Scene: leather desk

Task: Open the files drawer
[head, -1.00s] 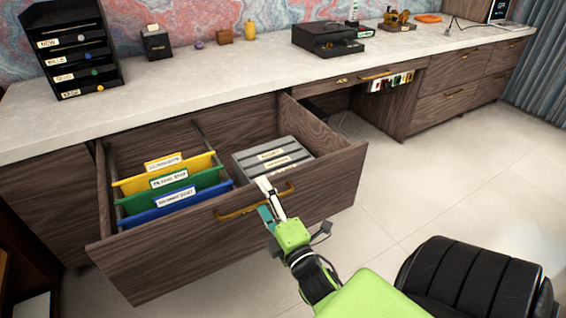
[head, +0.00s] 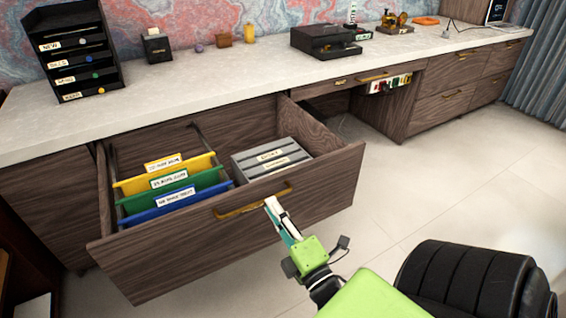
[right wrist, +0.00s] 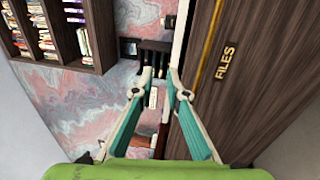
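The files drawer (head: 215,246) is a dark wood drawer pulled well out from under the counter. Yellow, green and blue hanging folders (head: 172,187) and a grey box (head: 270,161) are inside. Its brass handle (head: 240,208) is on the front; in the right wrist view the handle (right wrist: 207,45) runs beside the FILES label (right wrist: 226,62). My right gripper (head: 269,204) is just in front of the drawer, near the handle's right end. In the right wrist view its fingertips (right wrist: 160,74) are apart with nothing between them. My left gripper is not in view.
A black chair (head: 470,287) stands at the lower right. The counter (head: 200,75) holds a black letter tray (head: 75,50), a black box (head: 325,40) and small items. Open floor (head: 430,195) lies right of the drawer.

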